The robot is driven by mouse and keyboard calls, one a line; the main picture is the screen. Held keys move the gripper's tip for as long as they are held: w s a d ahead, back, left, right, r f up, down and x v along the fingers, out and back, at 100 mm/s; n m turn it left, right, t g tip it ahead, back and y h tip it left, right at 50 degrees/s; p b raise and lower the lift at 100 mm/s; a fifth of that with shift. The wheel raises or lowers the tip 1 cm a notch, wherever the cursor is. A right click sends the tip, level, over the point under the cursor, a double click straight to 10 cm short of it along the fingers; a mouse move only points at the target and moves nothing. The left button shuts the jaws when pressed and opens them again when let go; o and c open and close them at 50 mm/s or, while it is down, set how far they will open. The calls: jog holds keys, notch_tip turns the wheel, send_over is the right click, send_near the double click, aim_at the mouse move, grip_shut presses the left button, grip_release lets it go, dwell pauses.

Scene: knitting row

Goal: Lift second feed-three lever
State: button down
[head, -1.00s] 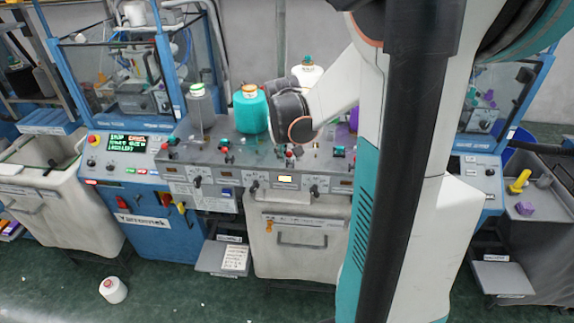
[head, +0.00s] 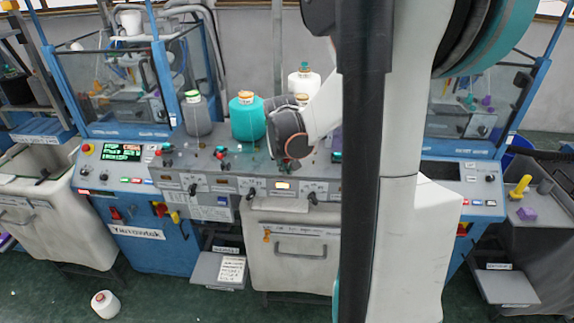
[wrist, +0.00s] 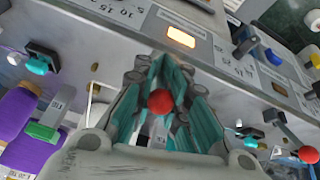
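In the wrist view, a red ball knob (wrist: 160,102) shows between the teal fingers of my gripper (wrist: 166,66). The fingers converge around it; whether they touch or press on it I cannot tell. A second red knob (wrist: 308,154) on a dark lever sits at the lower right, apart from my gripper. In the head view, my wrist is low over the grey control panel (head: 225,186), right of the teal yarn cone (head: 247,118). My fingers and the knob between them are hidden there. I cannot read which knob is the second feed-three lever.
A lit amber display (wrist: 181,37) sits on the panel front. A grey cone (head: 197,116) and a white cone (head: 303,84) stand behind the panel. A purple spool (wrist: 30,125) is near my gripper's left.

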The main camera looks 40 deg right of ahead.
jog(key=shift+w+d+r+g+y, duration=0.1)
jog(key=shift+d+g+y, duration=0.05)
jog(key=shift+g+y, duration=0.3)
jog(key=shift+w+d+r+g+y, duration=0.15)
jog(key=shift+g+y, duration=0.2)
jog(key=shift+y, duration=0.2)
jog(key=c, duration=1.7)
grip_release()
jog(key=shift+f, duration=0.1)
jog(key=r, duration=0.4)
jog(key=s+a+r, duration=0.1)
jog(key=r, duration=0.7)
jog(key=shift+s+a, duration=0.15)
jog(key=shift+a, duration=0.25)
